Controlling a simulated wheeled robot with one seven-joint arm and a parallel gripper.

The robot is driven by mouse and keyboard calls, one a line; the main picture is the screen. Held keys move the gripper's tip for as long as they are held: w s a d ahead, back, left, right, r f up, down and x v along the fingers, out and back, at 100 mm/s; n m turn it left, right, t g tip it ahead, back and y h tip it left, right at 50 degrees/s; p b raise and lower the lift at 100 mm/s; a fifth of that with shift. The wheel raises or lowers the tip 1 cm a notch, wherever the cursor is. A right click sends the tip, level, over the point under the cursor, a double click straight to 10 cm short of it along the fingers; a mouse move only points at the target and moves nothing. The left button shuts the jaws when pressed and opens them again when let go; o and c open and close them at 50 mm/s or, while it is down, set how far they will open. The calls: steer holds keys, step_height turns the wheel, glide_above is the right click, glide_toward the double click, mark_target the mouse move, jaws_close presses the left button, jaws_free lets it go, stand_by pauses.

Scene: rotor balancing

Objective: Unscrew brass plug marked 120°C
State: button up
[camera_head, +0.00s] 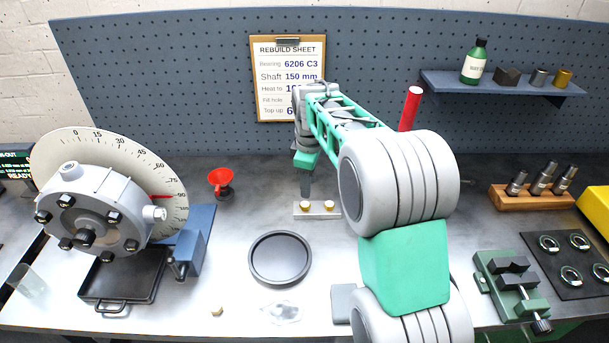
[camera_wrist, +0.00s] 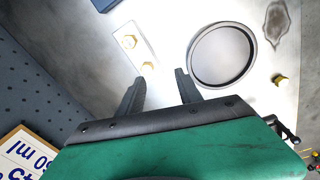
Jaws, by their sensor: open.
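A small pale metal block (camera_head: 317,214) on the bench carries two brass plugs, a left one (camera_head: 304,204) and a right one (camera_head: 328,204). Another brass piece (camera_head: 217,311) lies loose at the front of the bench and also shows in the wrist view (camera_wrist: 279,78). No 120°C marking is legible on any of them. My gripper (camera_wrist: 160,77) is open and empty, pointing down above the bench near the block.
A round dark-rimmed dish (camera_head: 280,259) lies in front of the block. A grey bolted housing (camera_head: 95,215) with a degree dial stands left, above a black tray (camera_head: 125,278). A red funnel (camera_head: 221,181) stands behind. A green vise (camera_head: 512,285) is right.

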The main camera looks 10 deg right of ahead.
mark_target(305, 204)
steer(key=w+f+n, duration=0.1)
steer(key=w+f, duration=0.1)
steer(key=w+f+n, duration=0.2)
steer(key=w, duration=0.1)
steer(key=shift+w+d+f+g, duration=0.1)
steer(key=shift+w+f+g, duration=0.05)
steer(key=shift+f+g, duration=0.25)
step_height(305, 204, down, 8)
steer(key=b, duration=0.4)
steer(key=shift+r, duration=0.15)
steer(key=shift+c, duration=0.2)
jaws_close()
